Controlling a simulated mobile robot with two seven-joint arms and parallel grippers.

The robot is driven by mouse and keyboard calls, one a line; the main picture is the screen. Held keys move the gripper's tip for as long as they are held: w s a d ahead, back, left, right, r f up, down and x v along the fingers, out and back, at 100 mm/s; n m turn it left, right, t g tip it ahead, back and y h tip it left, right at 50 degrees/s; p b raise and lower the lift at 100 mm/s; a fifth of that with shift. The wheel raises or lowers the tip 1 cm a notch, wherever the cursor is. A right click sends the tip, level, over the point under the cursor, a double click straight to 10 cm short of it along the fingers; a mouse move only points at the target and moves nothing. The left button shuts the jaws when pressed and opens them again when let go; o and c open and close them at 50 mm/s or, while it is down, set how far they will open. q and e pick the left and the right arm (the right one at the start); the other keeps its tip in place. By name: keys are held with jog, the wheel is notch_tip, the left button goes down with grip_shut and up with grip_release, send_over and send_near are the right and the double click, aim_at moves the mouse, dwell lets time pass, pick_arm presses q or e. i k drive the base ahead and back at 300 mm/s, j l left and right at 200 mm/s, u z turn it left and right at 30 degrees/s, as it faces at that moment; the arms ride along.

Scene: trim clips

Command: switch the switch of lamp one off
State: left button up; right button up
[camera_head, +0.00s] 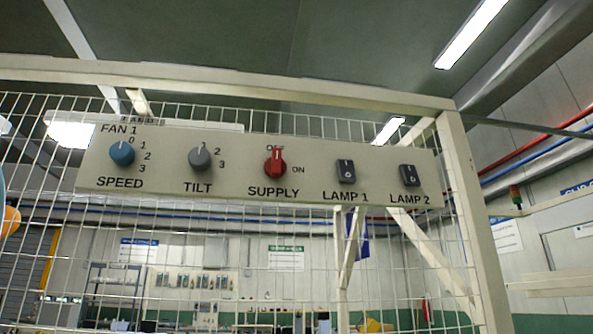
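The black rocker switch of lamp one (346,172) sits on the beige control panel (310,187), above the label LAMP 1. It is marked with a line at the top and a circle at the bottom. Which side is pressed in is too small to tell. A similar switch of lamp two (409,175) is to its right. Neither of my grippers is in view.
Left of the lamp switches are a red SUPPLY knob (275,162), a grey TILT knob (199,159) and a blue SPEED knob (122,153). The panel is mounted on a wire-mesh frame (480,220). The space in front of the panel looks clear. An orange and blue thing (8,220) shows at the left edge.

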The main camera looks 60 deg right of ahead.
aim_at(346, 168)
jog(key=z, duration=1.55)
